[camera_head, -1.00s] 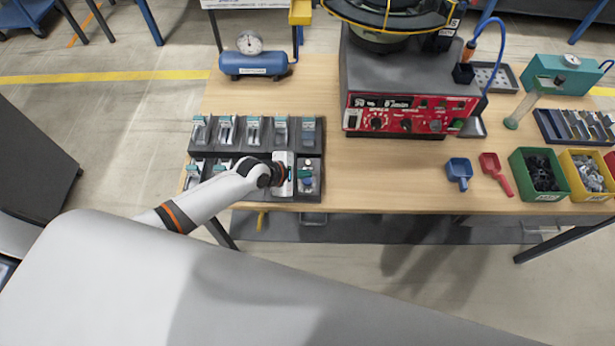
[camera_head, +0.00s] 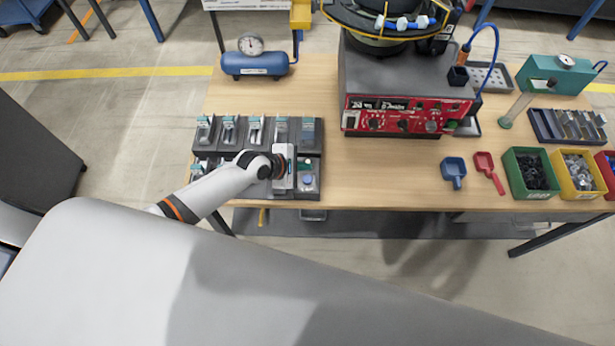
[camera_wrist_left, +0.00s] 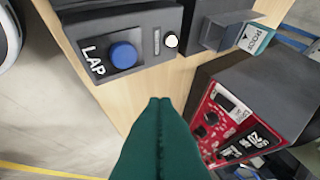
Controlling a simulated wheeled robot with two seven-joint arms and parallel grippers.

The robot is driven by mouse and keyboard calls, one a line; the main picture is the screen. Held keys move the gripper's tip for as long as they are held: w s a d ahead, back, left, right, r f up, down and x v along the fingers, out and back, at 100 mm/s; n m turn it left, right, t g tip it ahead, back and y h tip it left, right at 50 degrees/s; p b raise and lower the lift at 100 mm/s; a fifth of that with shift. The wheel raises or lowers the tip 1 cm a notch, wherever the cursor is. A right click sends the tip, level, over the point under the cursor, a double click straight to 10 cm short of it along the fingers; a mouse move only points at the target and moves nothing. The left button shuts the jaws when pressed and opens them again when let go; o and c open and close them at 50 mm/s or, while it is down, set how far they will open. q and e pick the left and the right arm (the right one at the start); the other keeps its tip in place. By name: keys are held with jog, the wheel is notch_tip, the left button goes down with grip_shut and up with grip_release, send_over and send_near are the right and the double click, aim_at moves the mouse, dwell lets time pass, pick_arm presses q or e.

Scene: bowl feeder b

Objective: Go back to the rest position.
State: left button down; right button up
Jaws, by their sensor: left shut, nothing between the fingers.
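My left arm reaches in from the left in the head view, and its left gripper (camera_head: 299,166) is over the right end of the dark station row on the table. In the left wrist view its green fingers (camera_wrist_left: 160,102) are pressed together with nothing between them. Beyond the fingertips is a dark box (camera_wrist_left: 138,25) marked LAP with a blue button (camera_wrist_left: 123,55). The button also shows in the head view (camera_head: 308,180), just right of the gripper. The fingers look clear of the box. My right gripper is not in view.
The feeder's red control panel (camera_head: 408,115) stands right of the gripper. A blue tank with a gauge (camera_head: 254,64) is behind. A blue scoop (camera_head: 454,170), a red scoop (camera_head: 488,168), a green bin (camera_head: 522,185) and a yellow bin (camera_head: 565,160) lie right. The table middle is clear.

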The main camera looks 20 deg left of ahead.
pick_arm(q)
jog(key=s+d+r+m+g, duration=0.1)
jog(key=s+d+r+m, duration=0.15)
jog(key=s+m, duration=0.35)
jog(key=s+d+r+m+g, duration=0.1)
jog(key=s+d+r+m, duration=0.15)
jog(key=s+m, duration=0.35)
jog(key=s+a+r+m+g+y, duration=0.1)
jog(key=s+a+r+m+y, duration=0.2)
jog(key=s+a+r+m, duration=0.3)
jog(key=s+a+r+m+g+y, duration=0.1)
jog(key=s+a+r+m+y, duration=0.2)
jog(key=s, duration=0.4)
notch_tip(320, 180, down, 34)
jog(key=s+f+g+b, duration=0.1)
jog(key=b, duration=0.7)
jog(key=s+a+f+b, duration=0.2)
jog(key=s+f, duration=0.6)
jog(key=f, duration=0.2)
jog(key=s+a+f+g+b, duration=0.1)
jog(key=s+f+b, duration=0.2)
jog(key=s+f, duration=0.5)
notch_tip(320, 180, down, 3)
jog(key=shift+s+a+r+m, duration=0.1)
jog(key=shift+s+a+m, duration=0.05)
jog(key=shift+a+m, duration=0.25)
